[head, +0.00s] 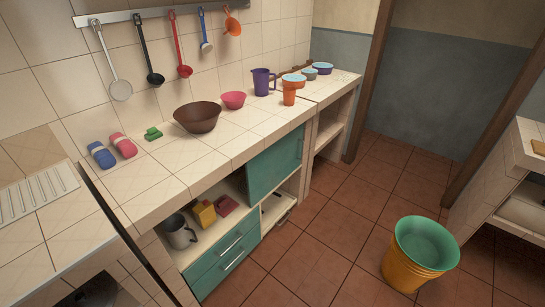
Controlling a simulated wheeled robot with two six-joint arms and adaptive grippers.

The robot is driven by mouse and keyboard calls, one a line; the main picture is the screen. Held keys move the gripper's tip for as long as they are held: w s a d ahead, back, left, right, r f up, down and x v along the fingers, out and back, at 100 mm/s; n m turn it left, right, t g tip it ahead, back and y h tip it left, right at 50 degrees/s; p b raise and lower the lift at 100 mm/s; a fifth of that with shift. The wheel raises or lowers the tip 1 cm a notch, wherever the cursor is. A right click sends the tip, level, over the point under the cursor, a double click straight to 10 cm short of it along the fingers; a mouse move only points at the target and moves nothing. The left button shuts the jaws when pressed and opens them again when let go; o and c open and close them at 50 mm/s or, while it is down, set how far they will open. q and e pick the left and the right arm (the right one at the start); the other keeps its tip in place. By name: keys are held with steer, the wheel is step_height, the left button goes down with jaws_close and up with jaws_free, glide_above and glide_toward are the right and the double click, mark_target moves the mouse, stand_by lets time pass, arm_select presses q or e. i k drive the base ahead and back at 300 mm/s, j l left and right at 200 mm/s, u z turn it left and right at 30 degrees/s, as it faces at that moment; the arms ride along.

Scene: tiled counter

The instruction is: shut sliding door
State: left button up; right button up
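The teal sliding door (275,165) is a flat panel in the front of the tiled counter, under the right part of the worktop. It covers the right part of the upper cabinet space. To its left the shelf opening (235,187) is uncovered. A grey metal mug (179,232), a yellow box (204,213) and a red item (226,205) show inside it. Neither of my grippers is in the head view, so their state and place are hidden.
The worktop holds a brown bowl (198,117), a pink bowl (233,99) and a purple jug (262,82). Yellow and green buckets (408,268) stand on the floor at right. Floor before the door is clear.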

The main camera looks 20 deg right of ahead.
mark_target(264, 171)
steer(key=i+l+u, duration=0.1)
steer(key=i+l, duration=0.3)
steer(key=i+l+u, duration=0.1)
steer(key=i+l, duration=0.25)
steer(key=i+l+u, duration=0.1)
steer(key=i+l, duration=0.25)
steer(key=l, duration=0.2)
steer(key=i+l+u, duration=0.1)
steer(key=i+l, duration=0.25)
steer(key=l, duration=0.15)
